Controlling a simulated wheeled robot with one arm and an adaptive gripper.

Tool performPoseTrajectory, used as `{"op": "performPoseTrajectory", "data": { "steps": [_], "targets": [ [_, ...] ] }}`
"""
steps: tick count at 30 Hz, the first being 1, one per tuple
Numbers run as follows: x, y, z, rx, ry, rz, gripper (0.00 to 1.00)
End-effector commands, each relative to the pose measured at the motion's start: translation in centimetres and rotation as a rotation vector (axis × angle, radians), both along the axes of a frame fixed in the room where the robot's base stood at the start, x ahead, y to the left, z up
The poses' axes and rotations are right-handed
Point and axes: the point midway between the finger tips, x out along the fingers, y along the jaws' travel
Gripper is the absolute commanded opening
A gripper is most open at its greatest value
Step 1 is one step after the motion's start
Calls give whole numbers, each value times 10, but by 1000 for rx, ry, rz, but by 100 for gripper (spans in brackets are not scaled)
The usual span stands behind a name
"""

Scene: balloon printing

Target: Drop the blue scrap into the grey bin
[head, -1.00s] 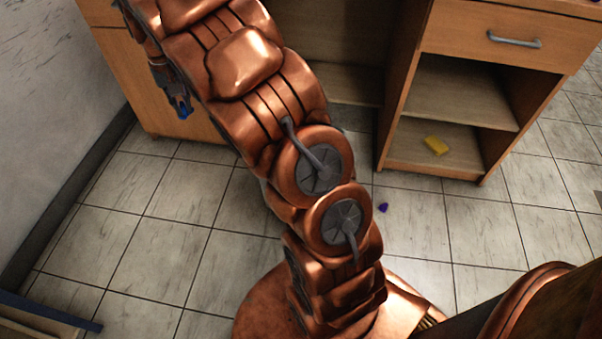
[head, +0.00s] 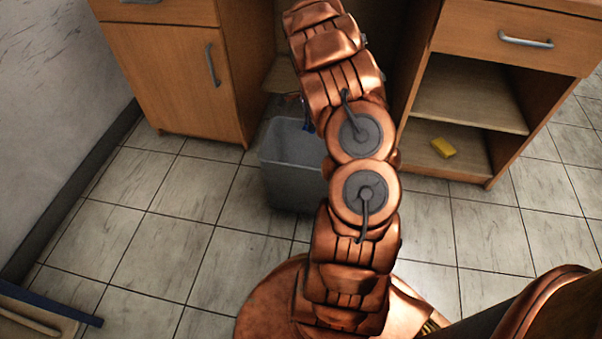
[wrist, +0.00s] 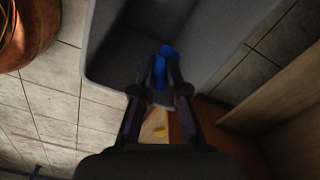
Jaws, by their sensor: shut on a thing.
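The blue scrap (wrist: 166,51) is pinched between the fingertips of my gripper (wrist: 160,75) in the wrist view. In that view the scrap shows against the inside of the grey bin (wrist: 112,65); its exact height over the rim I cannot tell. In the head view the grey bin (head: 290,183) stands on the floor under the desk, its right part hidden behind my arm. My gripper is mostly hidden there; a small dark blue part of it shows just above the bin's back rim.
A wooden cabinet (head: 175,80) stands left of the bin, and an open shelf unit (head: 470,95) stands to the right. A yellow block (head: 443,147) lies on its lower shelf. Tiled floor (head: 200,225) is clear in front. A blue-edged object (head: 50,308) is at lower left.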

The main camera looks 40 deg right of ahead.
Motion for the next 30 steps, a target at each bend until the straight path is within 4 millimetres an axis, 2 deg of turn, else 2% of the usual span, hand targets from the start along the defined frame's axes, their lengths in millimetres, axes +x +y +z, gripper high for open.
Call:
{"op": "performPoseTrajectory", "data": {
  "steps": [11, 24, 30],
  "targets": [
    [-5, -6, -19, -1, 0, -41, 2],
    [-5, -6, -61, 1, 0, -39, 2],
    [-5, -5, -64, 0, -1, -38, 2]
  ]
}}
